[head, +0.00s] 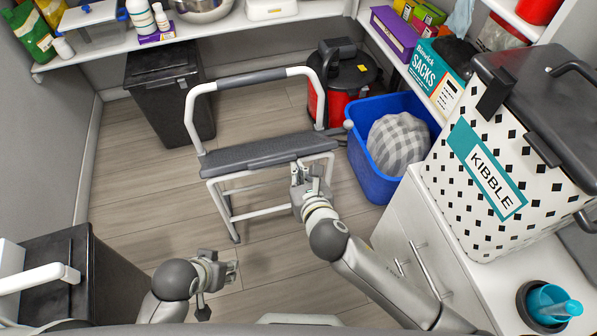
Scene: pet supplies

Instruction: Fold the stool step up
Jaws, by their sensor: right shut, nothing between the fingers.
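The step stool (225,189) stands on the floor in the middle of the head view. It has a white tube frame, a tall hoop with a grey grip at the back, and a dark grey step (262,152) that lies flat, folded down. My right gripper (306,170) is shut and empty at the front edge of the step, near its right end. I cannot tell whether it touches the step. My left gripper (232,272) is low in front of the stool, apart from it. Its fingers are too small to read.
A black bin (165,95) stands behind left. A red canister (345,85) and a blue tub (370,170) with a checked cushion (397,143) stand to the right. The kibble box (485,170) sits on the right cabinet. Floor left of the stool is clear.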

